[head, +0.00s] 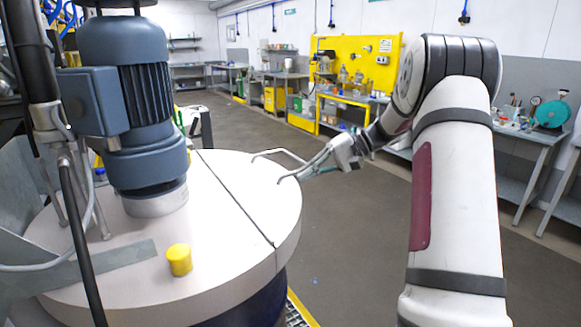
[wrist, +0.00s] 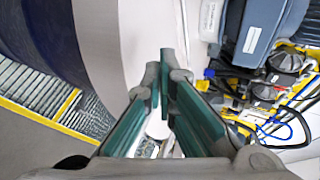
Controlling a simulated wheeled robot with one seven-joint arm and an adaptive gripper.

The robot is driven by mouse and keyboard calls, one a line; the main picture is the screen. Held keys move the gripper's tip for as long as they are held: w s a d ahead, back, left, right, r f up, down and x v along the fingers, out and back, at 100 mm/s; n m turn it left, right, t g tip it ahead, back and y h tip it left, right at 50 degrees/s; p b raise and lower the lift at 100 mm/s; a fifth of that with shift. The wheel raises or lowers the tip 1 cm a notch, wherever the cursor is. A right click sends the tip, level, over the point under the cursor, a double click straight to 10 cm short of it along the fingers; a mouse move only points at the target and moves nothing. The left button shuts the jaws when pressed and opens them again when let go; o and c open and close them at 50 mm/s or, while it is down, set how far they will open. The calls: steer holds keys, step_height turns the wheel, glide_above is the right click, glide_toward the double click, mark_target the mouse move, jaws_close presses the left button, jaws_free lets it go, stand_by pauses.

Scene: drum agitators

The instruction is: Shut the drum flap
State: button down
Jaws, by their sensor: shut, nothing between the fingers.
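The drum flap (head: 245,185) is the right-hand section of the round, pale drum lid. A thin dark seam divides it from the rest, and it looks level or nearly level with it. A bent grey bar handle (head: 268,153) stands at the flap's far right edge. My gripper (head: 312,172) is at the handle's right end, by the lid's rim, overlapping it in the head view; I cannot tell whether they touch. In the wrist view my gripper (wrist: 164,82) has its green-padded fingers together, with nothing seen held. The pale drum edge (wrist: 100,45) is beside the fingertips.
A blue-grey motor (head: 125,85) stands on the lid's left section, with a yellow cap (head: 179,260) in front. Grey floor (head: 350,235) lies open right of the drum. A yellow workbench (head: 342,110) stands behind, and another bench (head: 535,150) is at right.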

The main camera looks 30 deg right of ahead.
steer(key=b+v, duration=0.1)
steer(key=v, duration=0.9)
steer(key=shift+d+r+b, duration=0.15)
steer(key=shift+d+b, duration=0.05)
steer(key=shift+b, duration=0.2)
steer(key=shift+s, duration=0.1)
steer(key=s+a+r+n+g+h, duration=0.1)
steer(key=s+a+r+g+h, duration=0.2)
steer(key=a, duration=0.8)
steer(key=s+a+r+n+g+h, duration=0.1)
steer(key=s+a+h, duration=0.25)
steer(key=a, duration=0.65)
steer(key=s+a+f+n+t+h, duration=0.1)
steer(key=s+a, duration=0.3)
steer(key=s, duration=0.5)
steer(key=s+a+f+n+t+h, duration=0.2)
steer(key=s+a+f+h, duration=0.1)
steer(key=s, duration=0.6)
steer(key=shift+a+f+t+h, duration=0.3)
steer(key=shift+a+f+h, duration=0.05)
steer(key=shift+a+f, duration=0.45)
steer(key=shift+d, duration=0.15)
